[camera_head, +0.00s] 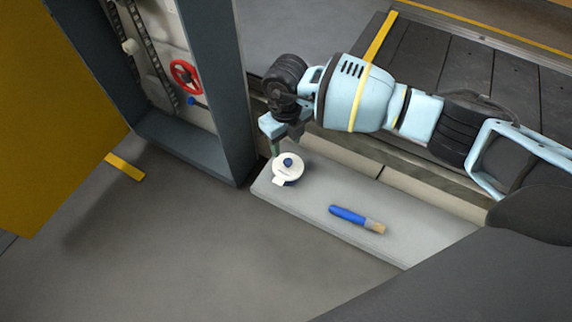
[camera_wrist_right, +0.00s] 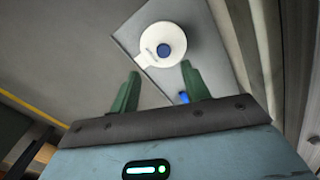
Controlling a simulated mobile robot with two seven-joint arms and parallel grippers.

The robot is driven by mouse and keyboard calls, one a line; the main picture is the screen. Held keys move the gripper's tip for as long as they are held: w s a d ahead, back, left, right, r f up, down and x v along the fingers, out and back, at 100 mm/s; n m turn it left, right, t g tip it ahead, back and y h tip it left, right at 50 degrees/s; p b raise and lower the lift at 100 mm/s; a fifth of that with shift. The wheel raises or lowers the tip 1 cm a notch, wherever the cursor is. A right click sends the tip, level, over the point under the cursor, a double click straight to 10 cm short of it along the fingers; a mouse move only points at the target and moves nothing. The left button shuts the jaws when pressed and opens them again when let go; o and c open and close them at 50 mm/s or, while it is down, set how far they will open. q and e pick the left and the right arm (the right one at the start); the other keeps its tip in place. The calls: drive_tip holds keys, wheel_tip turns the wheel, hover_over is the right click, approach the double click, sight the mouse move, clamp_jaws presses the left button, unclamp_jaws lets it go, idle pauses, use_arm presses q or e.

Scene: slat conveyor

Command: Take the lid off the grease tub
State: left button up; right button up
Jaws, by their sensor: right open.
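The grease tub (camera_head: 280,180) stands on a light grey ledge. Its white lid (camera_head: 291,174) with a round blue knob (camera_head: 288,162) is on top. In the right wrist view the white lid (camera_wrist_right: 147,42) and the blue knob (camera_wrist_right: 164,50) show from above, just beyond the fingertips. My right gripper (camera_head: 278,147) is above the tub, close to the knob. Its green fingers (camera_wrist_right: 160,72) are apart, with nothing between them. My left gripper is in neither view.
A brush with a blue handle (camera_head: 347,215) lies on the ledge (camera_head: 420,238), right of the tub. A cabinet with a red handwheel (camera_head: 186,75) stands open at the left, with a yellow door (camera_head: 60,110). The slat conveyor (camera_head: 470,70) is behind my right arm.

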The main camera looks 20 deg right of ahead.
sight(288, 161)
wheel_tip(288, 161, down, 2)
drive_tip(key=shift+b, duration=0.35)
drive_tip(key=shift+f, duration=0.35)
drive_tip(key=f+b, duration=0.2)
drive_tip(key=f, duration=0.1)
drive_tip(key=f+b, duration=0.1)
drive_tip(key=shift+d+f, duration=0.3)
drive_tip(key=shift+f, duration=0.25)
drive_tip(key=c, duration=0.8)
clamp_jaws()
